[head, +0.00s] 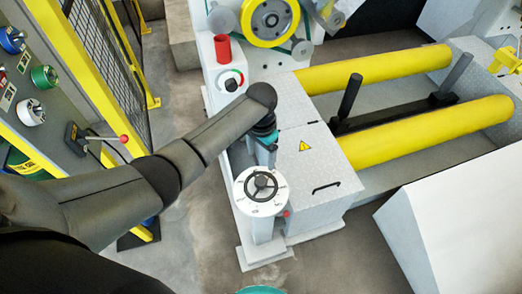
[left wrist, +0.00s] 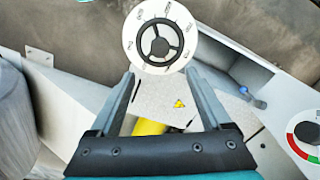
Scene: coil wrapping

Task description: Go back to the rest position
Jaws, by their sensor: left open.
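My left arm comes in from the left in the head view and bends down at its wrist. My left gripper (head: 265,155) is above the round white dial (head: 244,190) with its black three-spoke handwheel (head: 261,185). In the left wrist view the gripper (left wrist: 160,72) is open, with nothing between its two fingers. The handwheel (left wrist: 159,42) shows there just beyond the fingertips; I see no contact.
A grey machine cabinet (head: 315,190) stands right of the dial, with two yellow rollers (head: 375,68) behind it. A control panel with a red-knobbed lever (head: 124,139) and a yellow fence post (head: 75,70) are at left.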

